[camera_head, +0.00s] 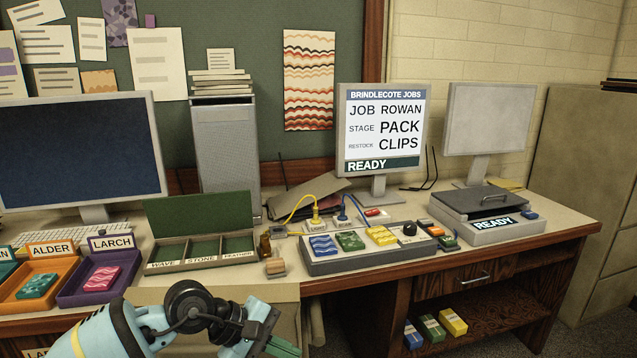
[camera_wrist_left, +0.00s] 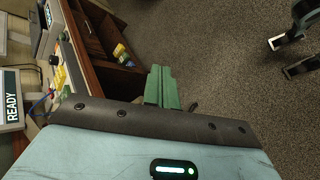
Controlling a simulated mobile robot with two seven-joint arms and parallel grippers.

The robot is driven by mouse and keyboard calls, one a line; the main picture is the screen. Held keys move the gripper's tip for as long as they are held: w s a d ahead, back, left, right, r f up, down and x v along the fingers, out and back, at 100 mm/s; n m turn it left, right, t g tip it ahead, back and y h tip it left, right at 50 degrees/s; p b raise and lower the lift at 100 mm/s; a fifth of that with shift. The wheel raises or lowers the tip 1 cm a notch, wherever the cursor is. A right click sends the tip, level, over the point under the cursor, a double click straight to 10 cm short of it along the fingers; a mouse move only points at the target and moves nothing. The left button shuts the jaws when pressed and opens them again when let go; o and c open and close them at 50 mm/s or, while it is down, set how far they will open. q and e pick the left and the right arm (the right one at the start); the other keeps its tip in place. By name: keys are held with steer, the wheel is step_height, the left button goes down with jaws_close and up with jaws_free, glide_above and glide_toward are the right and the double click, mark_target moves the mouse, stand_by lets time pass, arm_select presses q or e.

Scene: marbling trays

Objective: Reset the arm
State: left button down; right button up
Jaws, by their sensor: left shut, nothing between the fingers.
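My left arm comes in at the bottom of the head view, below the front edge of the desk. My left gripper (camera_head: 284,347) has green fingers, partly cut off by the frame's lower edge. In the left wrist view the green fingers (camera_wrist_left: 162,88) lie together with nothing between them, over the grey floor. They touch nothing that I can see.
The desk holds an orange tray (camera_head: 18,299), a purple tray (camera_head: 74,293), an open green-lidded box (camera_head: 159,260), a grey button panel (camera_head: 330,266) and monitors (camera_head: 342,130). Below right is a shelf (camera_head: 500,318) with small boxes. The floor (camera_wrist_left: 220,60) looks clear near my fingers.

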arm_select(q)
steer(key=s+d+n+t+h, duration=0.1)
steer(key=s+d+n+h, duration=0.65)
steer(key=n, duration=0.65)
steer(key=s+a+f+n+t+y, duration=0.2)
steer(key=a+f+n+t+y, duration=0.35)
steer(key=n, duration=1.05)
steer(key=s+a+f+n+t+y, duration=0.25)
steer(key=a+f+n+t, duration=0.45)
steer(key=n, duration=0.8)
steer(key=s+a+f+n+g+y, duration=0.3)
steer(key=s+a+f+n, duration=0.2)
steer(key=s+f+n, duration=0.3)
steer(key=s+a+f+n+g+y, duration=0.3)
steer(key=s+f+n, duration=0.5)
steer(key=s, duration=0.4)
steer(key=shift+s+a+f+y, duration=0.25)
steer(key=shift+a+f+y, duration=0.3)
steer(key=shift+a+f, duration=0.3)
